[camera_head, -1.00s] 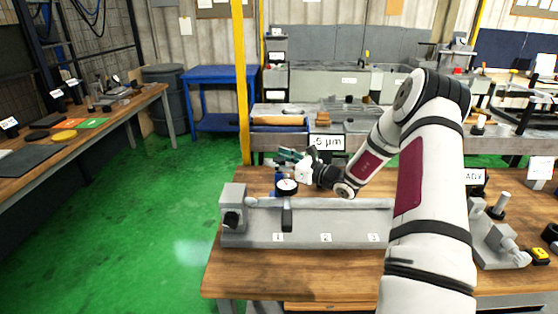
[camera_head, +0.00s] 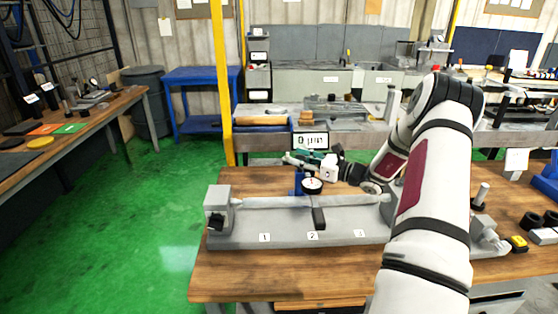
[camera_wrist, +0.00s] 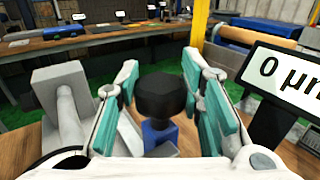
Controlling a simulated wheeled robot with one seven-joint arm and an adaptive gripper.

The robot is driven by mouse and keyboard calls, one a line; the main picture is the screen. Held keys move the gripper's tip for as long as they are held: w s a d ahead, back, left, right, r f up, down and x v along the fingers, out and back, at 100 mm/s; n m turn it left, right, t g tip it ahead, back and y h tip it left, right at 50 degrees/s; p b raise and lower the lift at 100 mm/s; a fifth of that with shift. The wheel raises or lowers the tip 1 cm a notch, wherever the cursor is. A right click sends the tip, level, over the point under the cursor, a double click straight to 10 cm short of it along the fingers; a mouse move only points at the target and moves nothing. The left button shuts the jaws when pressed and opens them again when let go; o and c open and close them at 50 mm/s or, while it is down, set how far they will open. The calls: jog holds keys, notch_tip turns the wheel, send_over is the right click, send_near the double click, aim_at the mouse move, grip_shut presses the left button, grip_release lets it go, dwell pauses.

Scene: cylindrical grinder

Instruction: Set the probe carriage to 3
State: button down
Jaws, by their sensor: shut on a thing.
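The probe carriage (camera_head: 318,218) sits on the grey bed of the grinder (camera_head: 230,232), its dark front block beside label 2 (camera_head: 312,236), slightly to the right of it. Its round dial (camera_head: 312,186) and blue post (camera_head: 298,182) stand behind the long bar. Label 3 (camera_head: 360,234) is further right, label 1 (camera_head: 264,237) to the left. My gripper (camera_head: 300,159) is behind the bar, reaching left. In the wrist view, its teal-padded fingers (camera_wrist: 161,92) are shut on a black knob (camera_wrist: 160,95) above a blue part (camera_wrist: 160,135).
A display reading 0 µm (camera_head: 310,141) stands close behind my gripper; it also shows at right in the wrist view (camera_wrist: 290,78). The grey end block (camera_head: 217,200) closes the bed's left end. My arm covers the bed's right part. The wooden bench front is clear.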

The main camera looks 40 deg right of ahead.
jog(key=shift+s+d, duration=0.75)
jog(key=shift+d, duration=0.35)
jog(key=shift+s+d, duration=0.7)
jog(key=shift+d, duration=0.35)
jog(key=c, duration=1.1)
grip_release()
jog(key=shift+o, duration=0.2)
jog(key=v, duration=1.2)
jog(key=shift+f, duration=0.1)
